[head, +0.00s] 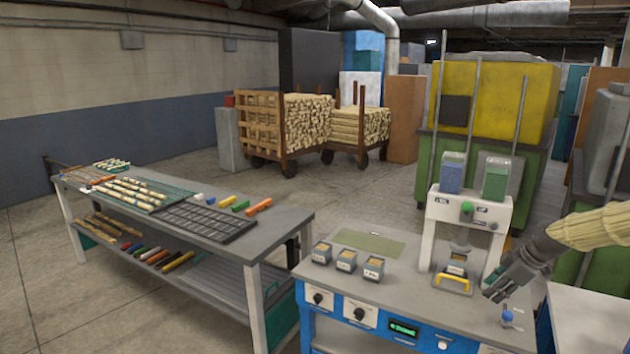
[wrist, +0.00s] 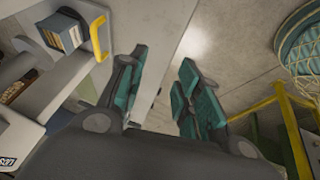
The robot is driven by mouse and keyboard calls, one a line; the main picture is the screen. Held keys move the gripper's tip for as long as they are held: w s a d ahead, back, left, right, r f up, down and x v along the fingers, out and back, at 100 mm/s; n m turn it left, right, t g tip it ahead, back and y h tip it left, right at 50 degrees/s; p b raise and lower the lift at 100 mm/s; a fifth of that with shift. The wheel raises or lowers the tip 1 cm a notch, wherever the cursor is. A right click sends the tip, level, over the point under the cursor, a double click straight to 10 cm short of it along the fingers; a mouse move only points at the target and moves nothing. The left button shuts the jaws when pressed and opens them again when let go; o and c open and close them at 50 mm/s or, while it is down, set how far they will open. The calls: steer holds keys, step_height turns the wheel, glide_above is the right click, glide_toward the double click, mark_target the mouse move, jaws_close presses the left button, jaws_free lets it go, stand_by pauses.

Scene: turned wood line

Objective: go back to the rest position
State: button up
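My gripper (head: 497,287) is at the right of the head view, at the end of my pale-sleeved arm. It hangs over the right part of the blue-fronted workbench (head: 400,297), to the right of the white press stand (head: 432,232) and above a blue-knobbed lever (head: 507,318). In the wrist view the two teal-padded fingers of my gripper (wrist: 157,98) stand apart with a clear gap between them. Nothing is between them. The gripper appears clear of the bench surface.
Three small labelled bins (head: 346,260) and a green mat (head: 368,242) are on the workbench. A grey table (head: 255,228) with a black tray (head: 205,222) and coloured blocks stands left. Wood carts (head: 285,130) are behind. Open floor (head: 40,270) lies left. The wrist view shows a teal basket (wrist: 300,45).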

steer(key=s+a+f+m+g, duration=0.1)
steer(key=s+a+f+m, duration=0.1)
steer(key=s+a+f, duration=0.35)
steer(key=s+a+f+m, duration=0.2)
steer(key=s+a+f, duration=0.1)
steer(key=a+f, duration=0.55)
steer(key=s+a+f+m+g, duration=0.1)
steer(key=s+a+f, duration=0.4)
steer(key=f, duration=0.4)
steer(key=s+a+f+m+g+h+b, duration=0.1)
steer(key=s+a+f+m, duration=0.15)
steer(key=s+f, duration=0.35)
steer(key=s+a+f+m, duration=0.1)
steer(key=s+a+f, duration=0.25)
steer(key=s, duration=0.55)
steer(key=s+a+f+m+h, duration=0.1)
steer(key=s+m, duration=0.1)
steer(key=s, duration=0.8)
steer(key=s+a+f+m+g+h, duration=0.1)
steer(key=s+a+m, duration=0.1)
steer(key=s, duration=0.8)
steer(key=shift+f, duration=0.35)
steer(key=shift+a, duration=0.15)
